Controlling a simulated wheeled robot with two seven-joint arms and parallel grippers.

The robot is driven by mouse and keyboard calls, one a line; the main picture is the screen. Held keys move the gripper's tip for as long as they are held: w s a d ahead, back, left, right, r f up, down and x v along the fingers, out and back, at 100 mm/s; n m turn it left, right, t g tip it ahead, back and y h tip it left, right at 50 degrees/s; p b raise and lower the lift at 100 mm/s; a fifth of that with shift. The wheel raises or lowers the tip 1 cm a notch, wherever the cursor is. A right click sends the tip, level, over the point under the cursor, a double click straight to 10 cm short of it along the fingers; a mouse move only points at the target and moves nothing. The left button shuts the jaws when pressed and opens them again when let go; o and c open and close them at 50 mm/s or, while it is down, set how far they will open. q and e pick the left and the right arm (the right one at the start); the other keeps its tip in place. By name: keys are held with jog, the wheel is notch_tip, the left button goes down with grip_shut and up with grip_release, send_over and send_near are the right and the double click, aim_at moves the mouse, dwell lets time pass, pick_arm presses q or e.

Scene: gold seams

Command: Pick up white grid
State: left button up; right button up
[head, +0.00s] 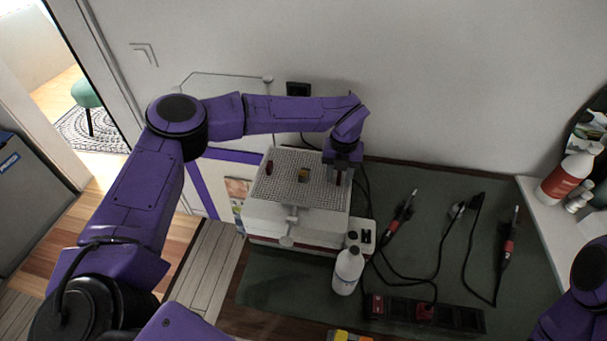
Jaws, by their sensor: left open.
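The white grid (285,188) is a flat panel full of small holes. It lies on top of a white box-like unit (272,217) on the dark green mat. A small brown piece and a small yellowish piece sit on the grid. My left gripper (338,178) points down at the grid's right edge, its jaws open. It hides part of that edge, and I cannot tell whether the fingers touch the grid. My right gripper is out of view; only a purple part of my right arm shows at the lower right edge.
A white bottle (347,272) stands close in front of the unit. Red-and-black handled tools (399,221) with cables and a power strip (425,312) lie on the mat (460,185). A red-labelled bottle (568,177) stands at the right. The wall is close behind.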

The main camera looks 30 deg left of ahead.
pick_arm(q)
grip_shut()
jog(key=shift+r, duration=0.1)
